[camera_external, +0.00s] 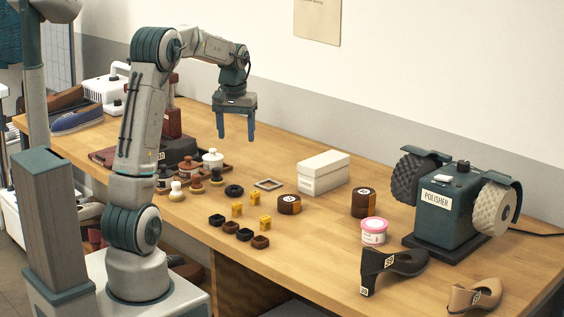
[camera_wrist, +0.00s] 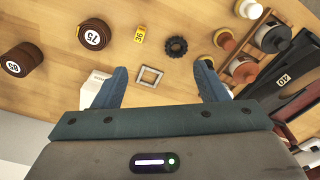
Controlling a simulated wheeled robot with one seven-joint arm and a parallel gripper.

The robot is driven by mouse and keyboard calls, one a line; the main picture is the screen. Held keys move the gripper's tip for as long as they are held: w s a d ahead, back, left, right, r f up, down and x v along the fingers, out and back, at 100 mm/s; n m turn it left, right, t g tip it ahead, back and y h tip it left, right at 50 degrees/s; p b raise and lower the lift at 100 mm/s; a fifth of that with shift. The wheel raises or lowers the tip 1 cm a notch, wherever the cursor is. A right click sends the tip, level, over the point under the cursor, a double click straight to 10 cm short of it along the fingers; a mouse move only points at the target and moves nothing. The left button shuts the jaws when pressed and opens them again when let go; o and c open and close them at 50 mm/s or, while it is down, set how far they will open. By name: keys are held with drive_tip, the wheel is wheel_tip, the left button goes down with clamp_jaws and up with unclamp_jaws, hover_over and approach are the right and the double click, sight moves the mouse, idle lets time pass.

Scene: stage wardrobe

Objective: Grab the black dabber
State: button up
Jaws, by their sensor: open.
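In the wrist view one dabber (camera_wrist: 224,41) shows clear of my right finger; another (camera_wrist: 207,61) is partly hidden at that fingertip. My gripper (camera_external: 237,138) points down, open and empty, well above the table and right of the dabbers. In the wrist view my gripper (camera_wrist: 162,72) has nothing between its fingers.
Bottles (camera_external: 213,159) stand close behind the dabbers. A black ring (camera_external: 234,190), yellow tags (camera_external: 237,209), a square frame (camera_external: 268,184) and a white box (camera_external: 322,172) lie to the right. The polisher (camera_external: 446,205) stands far right.

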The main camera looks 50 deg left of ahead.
drive_tip(key=w+a+f+n+p, duration=0.1)
drive_tip(key=w+a+f+n, duration=0.15)
drive_tip(key=a, duration=0.45)
drive_tip(key=w+a+f+n+p, duration=0.1)
drive_tip(key=w+a+f, duration=0.15)
drive_tip(key=a, duration=0.55)
drive_tip(key=p, duration=0.1)
hover_over(217, 176)
drive_tip(key=shift+g, duration=0.4)
drive_tip(key=f, duration=0.5)
drive_tip(key=w+f, duration=0.1)
drive_tip(key=f, duration=0.1)
drive_tip(key=shift+a+f, duration=0.3)
drive_tip(key=shift+a, duration=0.1)
drive_tip(key=shift+s+a+f+p, duration=0.1)
drive_tip(key=shift+f+p, duration=0.45)
drive_tip(key=shift+f, duration=0.85)
drive_tip(key=shift+s+f+p, duration=0.1)
drive_tip(key=shift+f+p, duration=0.45)
drive_tip(key=shift+f, duration=0.85)
drive_tip(key=c, duration=1.1)
